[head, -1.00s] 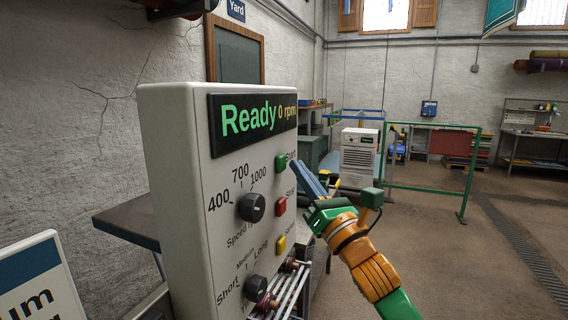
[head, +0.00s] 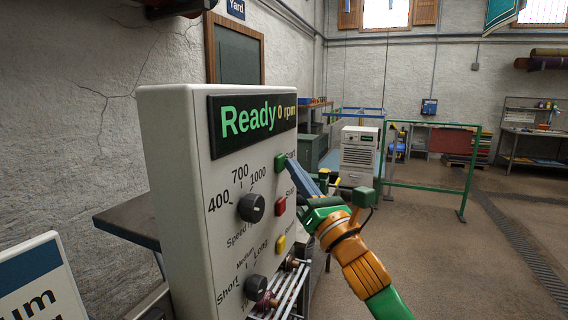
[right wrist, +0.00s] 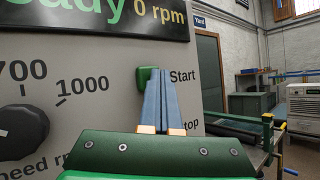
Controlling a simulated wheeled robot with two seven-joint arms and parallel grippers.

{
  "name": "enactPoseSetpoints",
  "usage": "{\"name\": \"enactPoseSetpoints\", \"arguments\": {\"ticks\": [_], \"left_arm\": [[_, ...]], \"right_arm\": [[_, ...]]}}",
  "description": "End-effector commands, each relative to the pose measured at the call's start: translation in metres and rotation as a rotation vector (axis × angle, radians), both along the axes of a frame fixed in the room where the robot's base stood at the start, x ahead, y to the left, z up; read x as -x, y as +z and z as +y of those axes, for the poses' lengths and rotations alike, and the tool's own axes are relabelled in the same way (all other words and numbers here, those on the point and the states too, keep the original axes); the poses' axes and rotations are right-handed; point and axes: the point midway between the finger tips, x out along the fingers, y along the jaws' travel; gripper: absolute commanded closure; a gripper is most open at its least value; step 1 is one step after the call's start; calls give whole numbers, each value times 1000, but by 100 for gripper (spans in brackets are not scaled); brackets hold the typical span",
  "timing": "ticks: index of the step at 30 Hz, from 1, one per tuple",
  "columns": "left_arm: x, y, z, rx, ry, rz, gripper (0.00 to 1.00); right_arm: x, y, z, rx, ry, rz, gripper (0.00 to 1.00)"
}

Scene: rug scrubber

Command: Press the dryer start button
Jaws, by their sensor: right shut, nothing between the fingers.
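The dryer's control panel (head: 180,200) is a pale upright box with a display (head: 252,118) reading "Ready 0 rpm". The green start button (head: 281,163) is at the upper right of its face; in the right wrist view the green button (right wrist: 147,78) shows left of the word "Start". My right gripper (head: 291,164) is shut and empty, its blue fingertips right at the green button. In the right wrist view the fingertips (right wrist: 160,72) overlap the button's right side; I cannot tell whether they touch it. My left gripper is not in view.
Below the start button sit a red stop button (head: 281,206) and a yellow button (head: 281,244). Two black knobs are on the panel, the upper one a speed knob (head: 251,207). Metal rails stand below right. Open floor (head: 430,230) lies to the right.

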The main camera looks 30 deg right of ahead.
Motion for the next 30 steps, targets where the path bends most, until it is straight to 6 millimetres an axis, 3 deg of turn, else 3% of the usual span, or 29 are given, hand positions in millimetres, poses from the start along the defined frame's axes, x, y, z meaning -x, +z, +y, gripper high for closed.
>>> {"name": "enactPoseSetpoints", "arguments": {"ticks": [20,30], "left_arm": [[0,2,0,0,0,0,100],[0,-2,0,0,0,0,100]], "right_arm": [[-4,0,4,1,0,0,100],[8,-1,-7,2,-1,1,100]]}}
